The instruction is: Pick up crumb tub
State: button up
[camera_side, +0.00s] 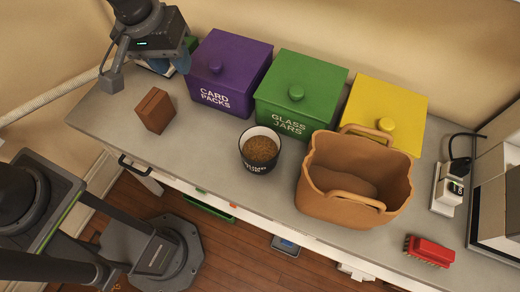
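The crumb tub (258,164) is a dark round tub with pale lettering on its front and a light rim. It stands upright on the grey counter, filled with brown crumbs. My gripper (114,82) is high at the upper left, well away from the tub and above the counter's far left end. One grey finger shows clearly; the other cannot be made out, so its opening is unclear. Nothing is seen held in it.
Purple (231,68), green (301,88) and yellow (384,114) lidded boxes stand behind the tub. A tan handled basket (322,196) is close on its right. A brown block (155,110) lies to the left. A red brush (429,251) lies at front right.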

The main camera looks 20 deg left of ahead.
jog(key=n+g, duration=0.2)
send_near(242, 150)
jog(key=shift+y, duration=0.3)
jog(key=shift+w+d+f, duration=0.1)
jog(key=shift+f, duration=1.8)
jog(key=shift+w+d+f, duration=0.1)
jog(key=shift+d+f, duration=0.05)
jog(key=shift+f, duration=1.75)
jog(key=shift+w+d+f, duration=0.1)
jog(key=shift+f, duration=1.75)
jog(key=shift+c, duration=0.3)
grip_shut()
